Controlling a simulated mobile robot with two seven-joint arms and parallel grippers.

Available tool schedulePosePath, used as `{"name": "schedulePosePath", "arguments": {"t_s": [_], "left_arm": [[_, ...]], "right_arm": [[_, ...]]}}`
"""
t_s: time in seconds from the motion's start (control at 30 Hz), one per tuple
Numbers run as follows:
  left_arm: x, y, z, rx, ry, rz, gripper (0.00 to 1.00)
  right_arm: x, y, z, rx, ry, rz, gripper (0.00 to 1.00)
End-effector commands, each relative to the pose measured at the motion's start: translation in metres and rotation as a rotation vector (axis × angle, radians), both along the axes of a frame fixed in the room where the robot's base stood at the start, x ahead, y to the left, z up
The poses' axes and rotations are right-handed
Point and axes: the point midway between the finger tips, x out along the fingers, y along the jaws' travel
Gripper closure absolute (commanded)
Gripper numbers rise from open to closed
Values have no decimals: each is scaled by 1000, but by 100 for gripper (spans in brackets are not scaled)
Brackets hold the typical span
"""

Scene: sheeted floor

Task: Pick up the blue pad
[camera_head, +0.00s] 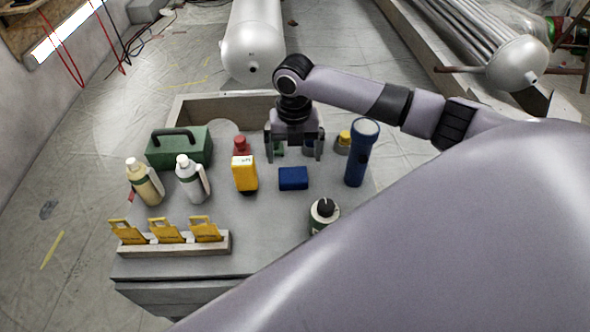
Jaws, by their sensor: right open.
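The blue pad (293,179) is a small dark blue block lying flat near the middle of the grey table. My right gripper (294,158) hangs above and just behind the pad, fingers pointing down. Its two fingers are spread apart, and the pad appears apart from them in front. A small green thing shows between or behind the fingers, partly hidden. My left gripper is out of the picture.
On the grey table (215,245), a yellow device (244,175) stands left of the pad and a blue flashlight (361,153) right. A dark-topped container (324,214) stands in front. Bottles (191,180), a green toolbox (180,149) and a yellow-clip rack (175,245) are left.

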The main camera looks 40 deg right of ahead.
Motion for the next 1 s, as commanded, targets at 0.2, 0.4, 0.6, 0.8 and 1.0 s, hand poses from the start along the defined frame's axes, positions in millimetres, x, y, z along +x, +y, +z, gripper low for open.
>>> {"name": "schedulePosePath", "arguments": {"t_s": [0.2,0.4,0.6,0.8,1.0], "left_arm": [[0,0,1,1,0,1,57],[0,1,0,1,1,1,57],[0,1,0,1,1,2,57],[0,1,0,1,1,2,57],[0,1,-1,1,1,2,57]], "right_arm": [[-2,3,-27,-2,3,1,0],[-3,5,-56,-1,2,0,0],[-2,5,-63,-1,0,1,0],[-2,5,-63,-1,0,1,23],[-2,5,-63,-1,0,1,56]]}}
